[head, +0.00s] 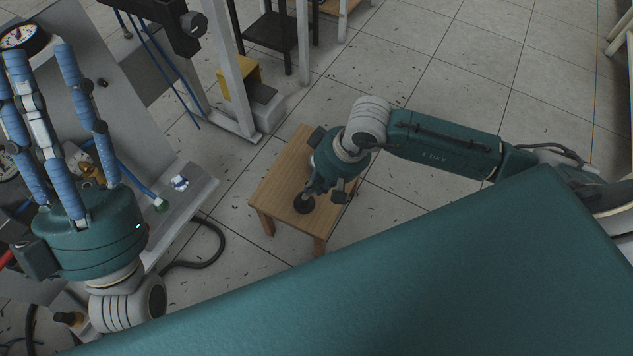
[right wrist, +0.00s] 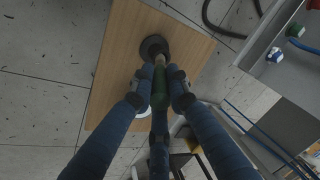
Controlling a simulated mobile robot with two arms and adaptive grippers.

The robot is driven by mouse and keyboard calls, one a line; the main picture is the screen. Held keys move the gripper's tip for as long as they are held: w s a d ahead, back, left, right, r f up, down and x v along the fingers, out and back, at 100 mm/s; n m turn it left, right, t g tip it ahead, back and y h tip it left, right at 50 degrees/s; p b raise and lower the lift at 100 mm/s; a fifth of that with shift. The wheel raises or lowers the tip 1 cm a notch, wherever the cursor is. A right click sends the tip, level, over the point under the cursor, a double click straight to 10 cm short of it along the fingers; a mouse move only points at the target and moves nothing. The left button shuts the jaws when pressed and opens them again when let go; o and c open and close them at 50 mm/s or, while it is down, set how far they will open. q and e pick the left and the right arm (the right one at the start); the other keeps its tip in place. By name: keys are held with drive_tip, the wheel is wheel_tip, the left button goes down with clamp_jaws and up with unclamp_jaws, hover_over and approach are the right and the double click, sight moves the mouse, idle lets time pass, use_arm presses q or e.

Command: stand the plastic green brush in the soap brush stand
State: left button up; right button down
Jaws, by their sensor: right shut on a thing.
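The green brush (right wrist: 160,92) is between the blue fingers of my right gripper (right wrist: 163,82), which is shut on it. A dark round piece (right wrist: 153,46) shows at the brush's far end, over the wooden top; I cannot tell whether it is the soap brush stand or part of the brush, or whether they touch. It also shows in the head view (head: 303,204), beside my right gripper (head: 321,187). A white round thing (right wrist: 141,106), partly hidden by the fingers, sits on the wood. My left gripper (head: 40,65) is open and empty, fingers up, at the left.
The small wooden table (head: 277,188) stands on the tiled floor, its left side clear. A grey panel with gauges and hoses (head: 195,190) is left of it. A large teal surface (head: 440,285) fills the lower right of the head view. A yellow box (head: 240,76) stands behind.

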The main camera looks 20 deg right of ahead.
drive_tip(key=c, duration=1.7)
unclamp_jaws()
